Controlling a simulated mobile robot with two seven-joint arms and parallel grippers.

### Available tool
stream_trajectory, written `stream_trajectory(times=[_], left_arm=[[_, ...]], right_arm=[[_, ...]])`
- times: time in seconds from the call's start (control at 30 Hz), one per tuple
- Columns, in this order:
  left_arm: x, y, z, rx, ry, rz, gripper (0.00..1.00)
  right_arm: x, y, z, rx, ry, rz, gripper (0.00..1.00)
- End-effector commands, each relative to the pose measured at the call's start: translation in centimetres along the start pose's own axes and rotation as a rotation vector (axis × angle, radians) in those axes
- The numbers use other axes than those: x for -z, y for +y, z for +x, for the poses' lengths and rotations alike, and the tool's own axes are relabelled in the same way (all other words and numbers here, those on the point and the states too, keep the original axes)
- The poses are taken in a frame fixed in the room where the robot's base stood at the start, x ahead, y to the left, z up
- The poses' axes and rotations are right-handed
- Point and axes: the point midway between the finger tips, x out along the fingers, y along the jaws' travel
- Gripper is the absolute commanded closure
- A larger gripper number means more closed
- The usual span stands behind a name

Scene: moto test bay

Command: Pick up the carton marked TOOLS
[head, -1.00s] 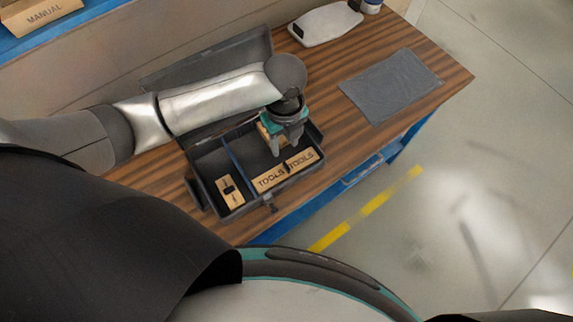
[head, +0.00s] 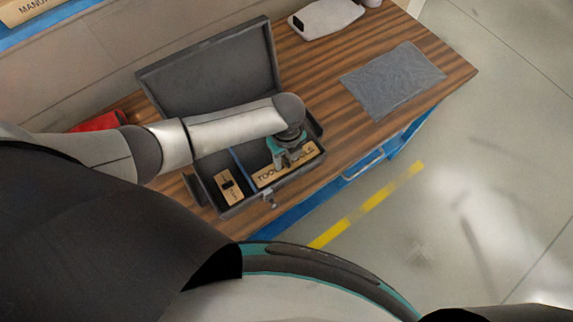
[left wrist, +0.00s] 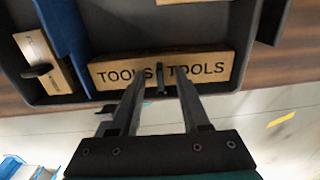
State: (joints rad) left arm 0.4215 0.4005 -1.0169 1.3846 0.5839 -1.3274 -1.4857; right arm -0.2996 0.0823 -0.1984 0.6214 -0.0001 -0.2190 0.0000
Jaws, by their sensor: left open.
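The carton marked TOOLS (head: 265,178) is a long tan block lying along the front of the right compartment of an open dark toolbox (head: 237,211). In the left wrist view the carton (left wrist: 112,72) shows its word twice, with a small dark upright tab between the two words. My left gripper (head: 282,164) is open above the carton and hides its middle in the head view. In the left wrist view, the two fingers (left wrist: 160,78) stand on either side of the tab. I cannot tell whether they touch the carton. My right gripper is not in view.
A blue divider (left wrist: 66,40) parts the toolbox; a smaller tan carton (head: 226,188) with a dark tab lies left of it. The raised lid (head: 210,70) stands behind my left arm. A grey mat (head: 392,80) and white case (head: 326,19) lie on the wooden bench.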

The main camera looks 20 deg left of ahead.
Motion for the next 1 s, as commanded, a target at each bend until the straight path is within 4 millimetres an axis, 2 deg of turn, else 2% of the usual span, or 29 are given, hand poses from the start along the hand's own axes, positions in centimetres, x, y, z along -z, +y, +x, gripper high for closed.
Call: stream_trajectory(times=[0.2,0.6,1.0], left_arm=[[0.02,-0.01,0.04,0.000,0.000,0.000,0.54],[-0.01,0.00,0.02,0.000,0.000,0.000,0.99],[-0.04,0.01,0.01,0.000,-0.001,-0.001,1.00]], right_arm=[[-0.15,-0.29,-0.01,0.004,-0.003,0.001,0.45],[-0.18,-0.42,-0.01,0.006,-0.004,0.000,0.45],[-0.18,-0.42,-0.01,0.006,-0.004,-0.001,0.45]])
